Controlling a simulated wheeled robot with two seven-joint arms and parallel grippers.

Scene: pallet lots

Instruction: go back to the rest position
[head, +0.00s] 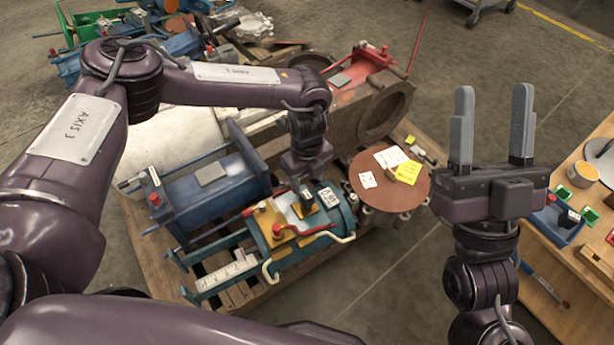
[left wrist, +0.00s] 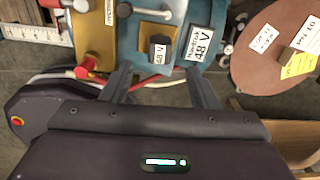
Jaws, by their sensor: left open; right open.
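My left gripper (head: 308,190) points down over the right end of a teal motor unit (head: 343,222) on the pallet. In the left wrist view its two fingers (left wrist: 158,75) are apart, with nothing held between them. A small dark block (left wrist: 160,48) with a 48 V tag sits on the unit just beyond the fingertips. I cannot tell how high the fingers are above the unit. My right gripper (head: 493,100) points up at the right of the head view, its two grey fingers wide apart and empty.
The wooden pallet (head: 150,250) holds a blue machine (head: 210,190), a red-brown machine (head: 362,95) and a round brown disc (head: 388,185) with papers. A wooden table (head: 570,300) with small items stands at the right. Grey floor lies between pallet and table.

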